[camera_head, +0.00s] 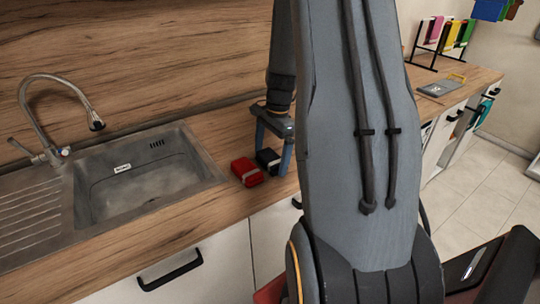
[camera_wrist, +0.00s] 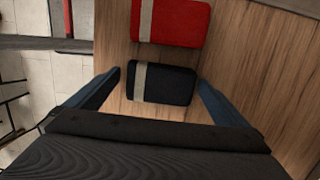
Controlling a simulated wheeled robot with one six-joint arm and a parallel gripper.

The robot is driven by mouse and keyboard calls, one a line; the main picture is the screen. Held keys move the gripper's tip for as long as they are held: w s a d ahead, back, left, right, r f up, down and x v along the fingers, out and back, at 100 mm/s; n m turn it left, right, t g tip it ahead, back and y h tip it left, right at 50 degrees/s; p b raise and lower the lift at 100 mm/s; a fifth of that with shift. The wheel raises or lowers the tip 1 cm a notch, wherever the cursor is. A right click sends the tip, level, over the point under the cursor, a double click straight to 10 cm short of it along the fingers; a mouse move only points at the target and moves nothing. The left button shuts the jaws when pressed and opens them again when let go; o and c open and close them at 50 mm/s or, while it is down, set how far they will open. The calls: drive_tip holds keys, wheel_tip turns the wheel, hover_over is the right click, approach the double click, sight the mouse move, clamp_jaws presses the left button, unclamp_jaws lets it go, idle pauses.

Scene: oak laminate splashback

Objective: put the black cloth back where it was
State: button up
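The black cloth (camera_head: 267,158) is folded with a pale band and lies on the wooden counter to the right of the sink; it also shows in the wrist view (camera_wrist: 172,85). My gripper (camera_head: 272,150) is pointed down at the cloth with its fingers open, one on either side of it. In the wrist view the fingers (camera_wrist: 160,80) stand apart from the cloth's two ends. I cannot tell how far above the counter the fingertips are. My arm hides part of the counter.
A folded red cloth (camera_head: 247,172) with a pale band lies close beside the black one. The sink (camera_head: 210,178) with its tap (camera_head: 50,156) is to the left. Farther right, a rack (camera_head: 434,45) holds coloured cloths, and a grey board (camera_head: 440,88) lies on the counter.

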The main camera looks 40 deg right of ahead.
sight(275, 155)
wheel_tip(275, 155, up, 12)
drive_tip(key=d+b, duration=0.2)
drive_tip(key=b, duration=0.1)
drive_tip(key=a+f+n, duration=0.1)
drive_tip(key=a+n, duration=0.1)
drive_tip(key=a, duration=0.2)
drive_tip(key=s+a+f+n, duration=0.1)
drive_tip(key=a+n, duration=0.1)
drive_tip(key=a, duration=0.2)
drive_tip(key=s+a+f+n+h, duration=0.1)
drive_tip(key=a+n, duration=0.2)
drive_tip(key=a, duration=0.1)
drive_tip(key=shift+f, duration=0.1)
drive_tip(key=s+a+f+n, duration=0.2)
drive_tip(key=s+a+n, duration=0.2)
drive_tip(key=a+n, duration=0.1)
drive_tip(key=s+a+f+n+t, duration=0.1)
drive_tip(key=s+a+f+n, duration=0.1)
drive_tip(key=s+a+n, duration=0.2)
drive_tip(key=a+n, duration=0.2)
drive_tip(key=a, duration=0.2)
drive_tip(key=shift+s+a+f+n+h, duration=0.15)
drive_tip(key=shift+s+f+n+h, duration=0.15)
drive_tip(key=shift+s+f+h, duration=0.1)
